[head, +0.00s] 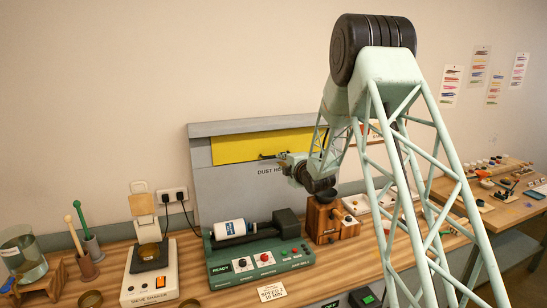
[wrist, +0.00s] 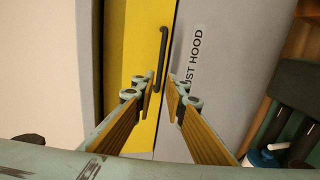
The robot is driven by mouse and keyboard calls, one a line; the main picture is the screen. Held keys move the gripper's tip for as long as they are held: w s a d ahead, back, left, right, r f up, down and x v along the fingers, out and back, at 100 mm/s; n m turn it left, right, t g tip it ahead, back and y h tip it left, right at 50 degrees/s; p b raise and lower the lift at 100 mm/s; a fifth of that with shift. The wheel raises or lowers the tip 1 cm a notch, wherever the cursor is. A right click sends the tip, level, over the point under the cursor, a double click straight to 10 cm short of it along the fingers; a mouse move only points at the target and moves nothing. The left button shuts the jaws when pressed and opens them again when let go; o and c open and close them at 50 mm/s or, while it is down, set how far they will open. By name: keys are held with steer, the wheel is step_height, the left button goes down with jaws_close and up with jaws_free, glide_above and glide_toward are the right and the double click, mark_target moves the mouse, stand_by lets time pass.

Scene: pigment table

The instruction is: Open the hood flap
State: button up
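The hood flap (head: 240,148) is a yellow panel near the top of the grey dust hood (head: 225,187). It looks closed, lying flat in the hood's front. In the wrist view the yellow flap (wrist: 134,70) fills the middle left, with a dark bar handle (wrist: 163,58) along its edge. My gripper (head: 281,157) is in front of the hood at the handle's height. In the wrist view my gripper's two fingers (wrist: 162,85) stand apart on either side of the handle's lower end in the picture. Whether they touch it I cannot tell.
Below the hood on the wooden bench stand a green machine (head: 258,258) with a white bottle (head: 229,229), a wooden block (head: 327,222), and a white device (head: 150,272). Pestles and a glass jar (head: 22,255) are at the left. A second table (head: 490,205) is at the right.

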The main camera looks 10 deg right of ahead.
mark_target(274, 156)
steer(key=shift+p+x, duration=1.25)
steer(key=shift+x, duration=4.2)
jaws_close()
